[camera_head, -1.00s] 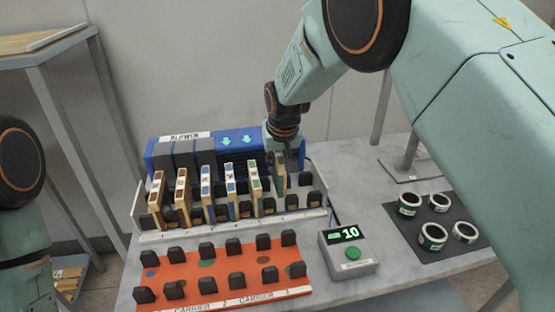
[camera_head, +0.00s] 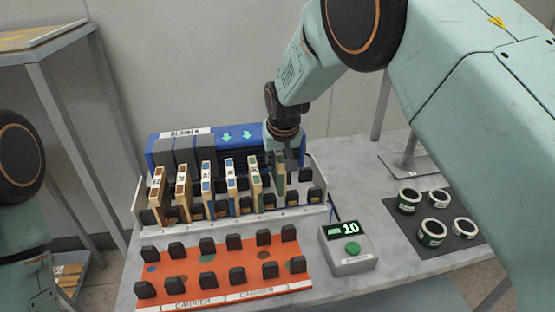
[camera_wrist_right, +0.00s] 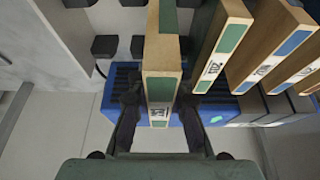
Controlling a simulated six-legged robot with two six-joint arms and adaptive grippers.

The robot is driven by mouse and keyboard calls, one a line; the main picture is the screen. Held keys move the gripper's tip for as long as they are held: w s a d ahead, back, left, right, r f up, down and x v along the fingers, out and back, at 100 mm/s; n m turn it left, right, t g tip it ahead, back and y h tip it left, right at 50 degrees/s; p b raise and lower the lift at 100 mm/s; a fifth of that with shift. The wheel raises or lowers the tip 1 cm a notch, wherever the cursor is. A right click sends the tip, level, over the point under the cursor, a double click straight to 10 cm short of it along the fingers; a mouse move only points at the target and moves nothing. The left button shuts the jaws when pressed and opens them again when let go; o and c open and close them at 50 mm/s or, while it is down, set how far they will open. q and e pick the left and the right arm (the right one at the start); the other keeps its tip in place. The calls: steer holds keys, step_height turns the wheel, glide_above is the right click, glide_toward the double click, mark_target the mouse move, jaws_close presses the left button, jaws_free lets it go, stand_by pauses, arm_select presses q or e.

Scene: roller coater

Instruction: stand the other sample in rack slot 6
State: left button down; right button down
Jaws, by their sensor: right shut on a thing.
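My right gripper (camera_head: 284,158) is at the right end of the white rack (camera_head: 240,225). It is shut on a wooden sample with a green stripe (camera_head: 280,172), which stands upright in or just above the rack's rightmost place. In the right wrist view the fingers (camera_wrist_right: 158,105) grip this sample (camera_wrist_right: 160,70) on both sides. I cannot tell whether its foot is fully down. Several other samples stand in a row to its left, the nearest being another green-striped one (camera_head: 254,182). Of my left arm only a part shows at the left edge; its gripper is out of view.
A blue blower (camera_head: 160,152) stands behind the rack. An orange carrier board (camera_head: 185,268) with black clips lies in front. A counter box (camera_head: 347,246) reading 10 stands to the right, beside a dark mat (camera_head: 468,238) with several rolls.

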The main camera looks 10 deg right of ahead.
steer(key=shift+w+f+b, duration=0.1)
steer(key=shift+f+b, duration=0.2)
steer(key=shift+f, duration=0.75)
steer(key=shift+f, duration=0.2)
steer(key=shift+f+b, duration=0.85)
steer(key=shift+f, duration=0.35)
steer(key=c, duration=1.2)
jaws_free()
steer(key=shift+o, duration=0.2)
